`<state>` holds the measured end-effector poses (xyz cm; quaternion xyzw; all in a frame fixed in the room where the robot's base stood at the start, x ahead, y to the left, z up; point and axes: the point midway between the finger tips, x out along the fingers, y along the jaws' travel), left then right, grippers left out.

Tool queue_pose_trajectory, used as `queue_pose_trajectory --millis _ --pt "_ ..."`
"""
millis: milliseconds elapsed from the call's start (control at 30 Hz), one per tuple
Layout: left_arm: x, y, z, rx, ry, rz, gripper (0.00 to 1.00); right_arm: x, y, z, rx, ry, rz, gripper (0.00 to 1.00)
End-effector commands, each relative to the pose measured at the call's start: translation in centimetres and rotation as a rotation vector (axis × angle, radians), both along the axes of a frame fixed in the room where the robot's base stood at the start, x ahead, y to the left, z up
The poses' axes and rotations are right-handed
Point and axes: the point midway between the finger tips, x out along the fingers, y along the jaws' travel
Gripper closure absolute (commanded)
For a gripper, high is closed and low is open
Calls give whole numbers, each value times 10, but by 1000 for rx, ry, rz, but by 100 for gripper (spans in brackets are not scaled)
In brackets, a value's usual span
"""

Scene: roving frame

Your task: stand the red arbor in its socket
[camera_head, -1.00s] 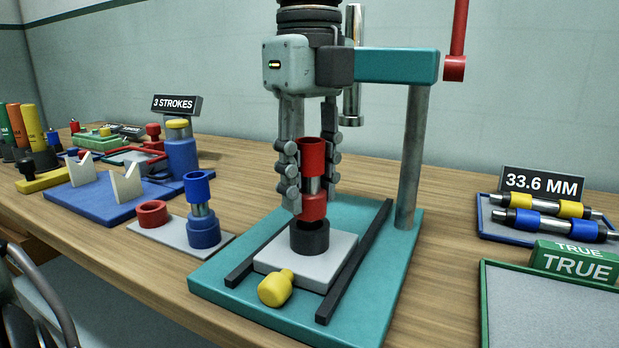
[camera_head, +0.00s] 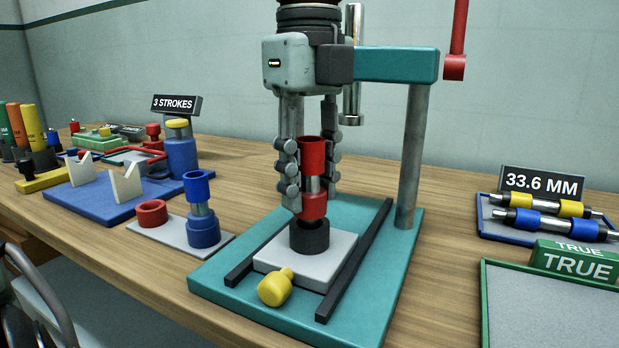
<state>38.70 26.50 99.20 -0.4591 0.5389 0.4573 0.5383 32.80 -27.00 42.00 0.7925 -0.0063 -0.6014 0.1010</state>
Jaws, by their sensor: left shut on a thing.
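The red arbor (camera_head: 312,150) is upright, with a red top, a silver shaft and a red lower collar. My left gripper (camera_head: 312,182) comes down from above and is shut on it, fingers on both sides of the shaft. The arbor's lower end is at a black ring (camera_head: 310,238) on a pale block (camera_head: 270,262) of the teal press; I cannot tell whether it sits in the ring or just above. An empty red socket (camera_head: 152,213) is on a grey plate (camera_head: 150,233) to the left, beside a blue arbor (camera_head: 202,212). My right gripper is not in view.
The press post (camera_head: 413,150) and arm (camera_head: 396,65) stand right of my gripper. A yellow plug (camera_head: 275,288) lies in front of the block. A blue V-block tray (camera_head: 95,208) is at left. A tray with shafts (camera_head: 487,232) and a green-edged tray (camera_head: 540,310) are at right.

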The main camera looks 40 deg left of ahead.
Motion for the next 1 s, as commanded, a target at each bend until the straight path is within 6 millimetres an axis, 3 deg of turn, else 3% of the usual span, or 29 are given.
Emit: queue_pose_trajectory --millis 700,733,900,1000 --pt "0 0 -14 0 0 0 100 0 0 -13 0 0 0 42" --pt "0 0 -14 0 0 0 64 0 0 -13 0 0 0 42" --pt "0 0 -14 0 0 0 43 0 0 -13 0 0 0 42" --pt "0 0 -14 0 0 0 42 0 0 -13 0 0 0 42"
